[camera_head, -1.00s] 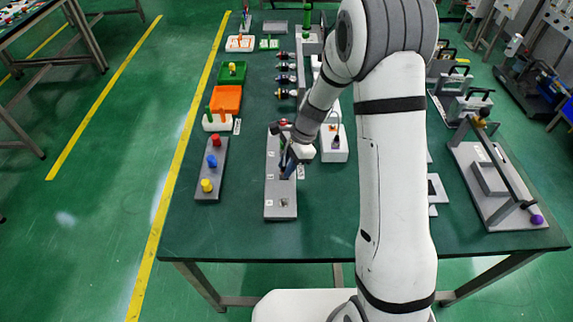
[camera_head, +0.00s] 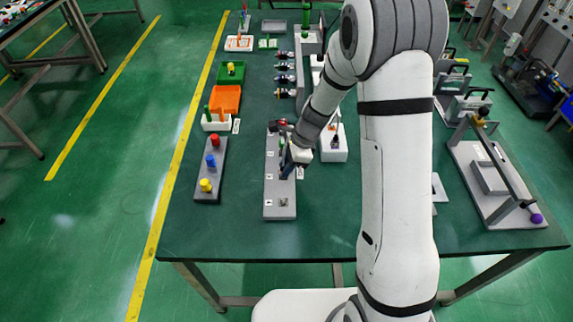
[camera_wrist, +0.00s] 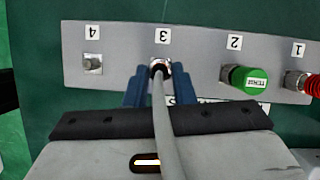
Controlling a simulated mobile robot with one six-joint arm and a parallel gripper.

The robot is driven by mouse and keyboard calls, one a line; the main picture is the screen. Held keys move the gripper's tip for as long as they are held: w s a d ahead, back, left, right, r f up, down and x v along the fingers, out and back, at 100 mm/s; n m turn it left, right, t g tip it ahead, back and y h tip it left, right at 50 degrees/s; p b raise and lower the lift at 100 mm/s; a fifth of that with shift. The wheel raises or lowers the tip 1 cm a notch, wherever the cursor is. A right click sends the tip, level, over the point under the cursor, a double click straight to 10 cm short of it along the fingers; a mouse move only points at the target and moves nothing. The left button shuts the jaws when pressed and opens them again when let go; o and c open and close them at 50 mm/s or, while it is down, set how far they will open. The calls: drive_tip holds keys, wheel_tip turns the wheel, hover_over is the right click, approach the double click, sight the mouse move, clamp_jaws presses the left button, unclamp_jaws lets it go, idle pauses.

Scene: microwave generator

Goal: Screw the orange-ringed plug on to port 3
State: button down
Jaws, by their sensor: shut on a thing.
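The grey port panel (camera_wrist: 195,45) carries ports labelled 4, 3, 2 and 1 from left to right in the wrist view; it also shows in the head view (camera_head: 281,192). My gripper (camera_wrist: 160,73) has its blue fingers either side of port 3, shut on the plug (camera_wrist: 159,67) there. A grey cable (camera_wrist: 166,120) runs from the plug back over my gripper. The plug's end is at port 3's silver fitting; its orange ring and how far it is threaded cannot be made out. My gripper (camera_head: 287,172) is low over the panel in the head view.
Port 4 (camera_wrist: 92,63) is a bare metal fitting. Port 2 has a green cap (camera_wrist: 248,80) close right of my gripper. A button strip (camera_head: 210,168) lies left of the panel, and a white box (camera_head: 333,152) stands right.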

drive_tip(key=c, duration=1.2)
unclamp_jaws()
drive_tip(key=shift+r, duration=0.15)
drive_tip(key=v, duration=0.7)
drive_tip(key=shift+r, duration=0.3)
drive_tip(key=shift+d, duration=0.15)
drive_tip(key=s+d+r+n+t+h, duration=0.1)
drive_tip(key=s+d+r+n+h, duration=0.1)
drive_tip(key=s+d+r+n, duration=0.4)
drive_tip(key=s+d+r+n+t+h, duration=0.2)
drive_tip(key=s+d+r+n, duration=0.3)
drive_tip(key=s, duration=1)
wheel_tip(320, 180, up, 3)
drive_tip(key=n, duration=0.5)
drive_tip(key=shift+d+t+h, duration=0.3)
drive_tip(key=shift+d, duration=0.1)
